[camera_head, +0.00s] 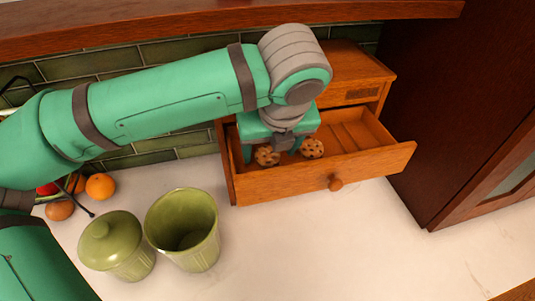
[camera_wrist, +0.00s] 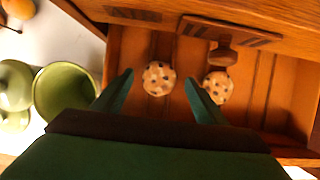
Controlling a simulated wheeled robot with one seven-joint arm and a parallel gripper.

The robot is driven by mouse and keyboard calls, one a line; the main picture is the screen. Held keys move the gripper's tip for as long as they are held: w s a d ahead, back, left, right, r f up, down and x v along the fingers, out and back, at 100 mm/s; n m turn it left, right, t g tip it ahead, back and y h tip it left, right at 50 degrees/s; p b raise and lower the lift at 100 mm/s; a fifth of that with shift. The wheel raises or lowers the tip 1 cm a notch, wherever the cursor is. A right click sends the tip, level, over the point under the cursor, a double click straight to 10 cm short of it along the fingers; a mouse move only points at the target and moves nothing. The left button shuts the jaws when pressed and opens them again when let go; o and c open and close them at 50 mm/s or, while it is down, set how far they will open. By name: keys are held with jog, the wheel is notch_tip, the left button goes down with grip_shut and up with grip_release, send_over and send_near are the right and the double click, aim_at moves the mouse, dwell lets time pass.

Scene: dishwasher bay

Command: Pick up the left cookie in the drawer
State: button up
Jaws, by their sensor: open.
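The left cookie (camera_head: 266,155) is round and tan with dark chips, lying in the open wooden drawer (camera_head: 285,187). The right cookie (camera_head: 312,148) looks alike and lies just to its right. My gripper (camera_head: 272,151) is open, pointing down over the drawer, with its fingers on either side of the left cookie. In the wrist view, the left cookie (camera_wrist: 158,78) shows between the fingertips (camera_wrist: 160,77), with gaps on both sides. The right finger overlaps the edge of the right cookie (camera_wrist: 219,87). Whether the fingers reach cookie height, I cannot tell.
A lidded green canister (camera_head: 115,250) and an open green canister (camera_head: 184,228) stand left of the drawer. Fruit, including an orange (camera_head: 100,186), lies behind them. A dark cabinet (camera_head: 450,110) stands at right, and a wooden shelf (camera_head: 200,20) runs above. The front counter is clear.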

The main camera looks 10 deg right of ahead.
jog(key=shift+c, duration=0.6)
jog(key=c, duration=0.6)
jog(key=shift+o, duration=0.2)
jog(key=shift+r, duration=0.1)
